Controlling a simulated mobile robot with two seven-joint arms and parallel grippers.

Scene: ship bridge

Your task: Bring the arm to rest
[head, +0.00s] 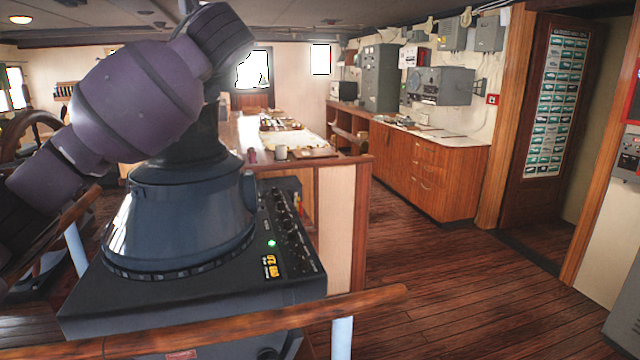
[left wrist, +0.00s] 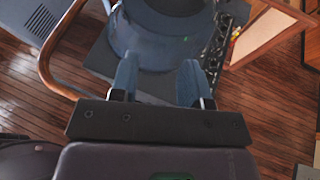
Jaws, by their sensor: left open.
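My left gripper (left wrist: 158,72) shows in the left wrist view with its two blue-grey fingers spread apart and nothing between them. Beyond the fingers is the round blue-grey housing (left wrist: 165,35) of a console. In the head view my purple left arm comes in from the left and bends up in front of that housing (head: 190,225). The left fingers cannot be made out in the head view. My right gripper is in neither view.
The housing stands on a dark console (head: 200,290) with knobs and a green light. A wooden handrail (head: 240,322) runs along its near side. A chart table (head: 310,152) and wooden cabinets (head: 435,175) stand behind. The plank floor (head: 450,290) at the right is clear.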

